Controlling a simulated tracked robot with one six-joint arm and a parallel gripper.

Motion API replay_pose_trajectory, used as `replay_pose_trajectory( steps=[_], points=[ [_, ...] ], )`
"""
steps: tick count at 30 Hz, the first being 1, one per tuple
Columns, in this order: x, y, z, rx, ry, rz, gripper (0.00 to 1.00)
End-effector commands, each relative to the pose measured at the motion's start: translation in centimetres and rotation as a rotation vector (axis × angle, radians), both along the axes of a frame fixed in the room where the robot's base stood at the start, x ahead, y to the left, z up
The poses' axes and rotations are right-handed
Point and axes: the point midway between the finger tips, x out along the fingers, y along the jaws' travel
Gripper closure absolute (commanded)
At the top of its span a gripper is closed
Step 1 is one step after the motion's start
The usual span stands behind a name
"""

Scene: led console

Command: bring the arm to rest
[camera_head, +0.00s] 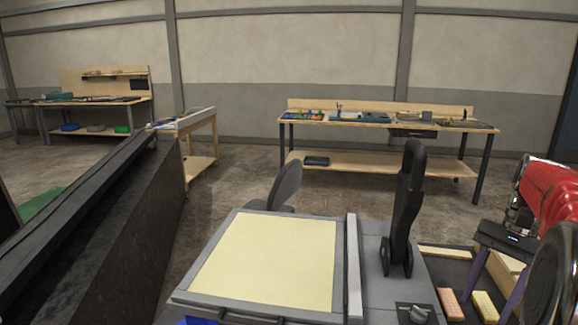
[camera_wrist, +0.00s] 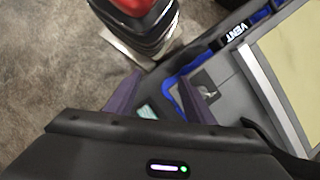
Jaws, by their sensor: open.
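My gripper (camera_head: 494,287) is at the right edge of the head view, below and beside my red arm. Its two purple fingers point downward and stand apart. In the wrist view the fingers (camera_wrist: 160,80) are also spread, with nothing between them. Behind them show the floor and the edge of the console (camera_wrist: 262,104), which has blue trim and a VENT label. In the head view the console has a cream panel (camera_head: 265,262), a tall black lever (camera_head: 405,210) and a dark knob (camera_head: 412,312). My gripper is to the right of the lever, apart from it.
A pink block (camera_head: 453,304) and a yellow block (camera_head: 485,305) lie near my gripper, with a wooden strip (camera_head: 445,252) behind them. A dark sloped structure (camera_head: 110,250) stands at left. Workbenches (camera_head: 385,119) stand at the back, beyond open floor.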

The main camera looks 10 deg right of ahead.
Motion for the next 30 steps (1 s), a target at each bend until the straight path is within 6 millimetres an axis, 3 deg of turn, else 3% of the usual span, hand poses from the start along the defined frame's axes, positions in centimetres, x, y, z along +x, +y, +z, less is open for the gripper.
replay_pose_trajectory(
  steps=[6,18,26,30],
  points=[
    [0.9,-0.6,-0.5,-0.028,-0.043,0.031,0.52],
    [1.0,-0.8,-4.3,-0.093,-0.107,0.098,0.52],
    [0.8,1.6,-5.4,-0.163,-0.176,0.191,0.52],
    [0.7,4.1,-5.7,-0.215,-0.229,0.272,0.52]
  ],
)
